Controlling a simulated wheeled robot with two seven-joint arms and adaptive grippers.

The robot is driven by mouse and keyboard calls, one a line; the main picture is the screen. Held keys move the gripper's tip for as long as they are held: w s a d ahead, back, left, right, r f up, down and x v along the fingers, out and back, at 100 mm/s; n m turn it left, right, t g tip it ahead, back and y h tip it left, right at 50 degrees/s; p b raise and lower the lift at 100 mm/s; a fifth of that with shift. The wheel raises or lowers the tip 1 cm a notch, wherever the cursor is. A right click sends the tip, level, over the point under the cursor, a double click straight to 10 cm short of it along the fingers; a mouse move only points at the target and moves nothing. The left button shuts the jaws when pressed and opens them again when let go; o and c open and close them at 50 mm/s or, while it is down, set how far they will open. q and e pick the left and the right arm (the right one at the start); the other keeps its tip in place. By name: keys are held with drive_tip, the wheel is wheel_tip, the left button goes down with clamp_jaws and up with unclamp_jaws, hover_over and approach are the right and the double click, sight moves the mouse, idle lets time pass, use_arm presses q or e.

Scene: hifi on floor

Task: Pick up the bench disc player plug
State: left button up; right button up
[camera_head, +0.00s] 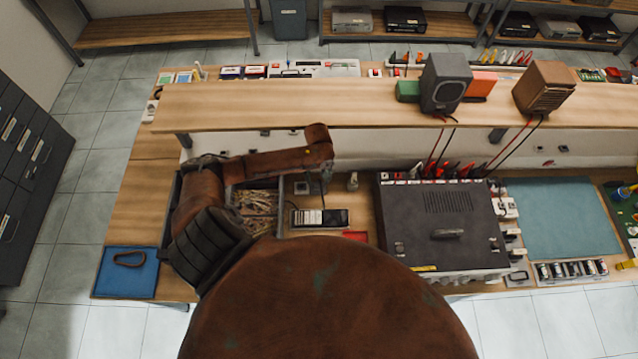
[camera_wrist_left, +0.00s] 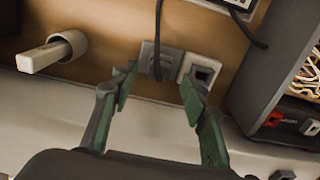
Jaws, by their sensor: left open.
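A grey plug (camera_wrist_left: 160,60) with a dark cable sits on the bench in the left wrist view, beside a pale square socket (camera_wrist_left: 200,72). I take it for the disc player plug; no name on it is readable. My left gripper (camera_wrist_left: 159,82) is open, its green fingertips on either side of the plug's near edge, with nothing visibly clamped. Whether they touch it I cannot tell. In the head view my left gripper (camera_head: 318,186) points down behind the bench's front items, partly hidden by its own wrist, and the plug is not clear there. My right gripper is not in view.
A tray of cables (camera_head: 282,214) stands left of the gripper in the head view. A pale post in a round holder (camera_wrist_left: 55,52) is close by. A dark labelled device (camera_head: 320,218) and a big grey box (camera_head: 445,215) lie nearer. A raised shelf (camera_head: 300,108) runs behind.

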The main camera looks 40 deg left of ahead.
sight(318, 183)
use_arm(q)
drive_tip(key=f, duration=0.3)
drive_tip(key=shift+s+d+f, duration=0.1)
drive_tip(key=shift+s+f, duration=0.1)
drive_tip(key=shift+f, duration=0.05)
drive_tip(key=shift+w, duration=0.1)
drive_tip(key=c, duration=0.6)
drive_tip(key=shift+c, duration=0.8)
drive_tip(key=c, duration=0.3)
clamp_jaws()
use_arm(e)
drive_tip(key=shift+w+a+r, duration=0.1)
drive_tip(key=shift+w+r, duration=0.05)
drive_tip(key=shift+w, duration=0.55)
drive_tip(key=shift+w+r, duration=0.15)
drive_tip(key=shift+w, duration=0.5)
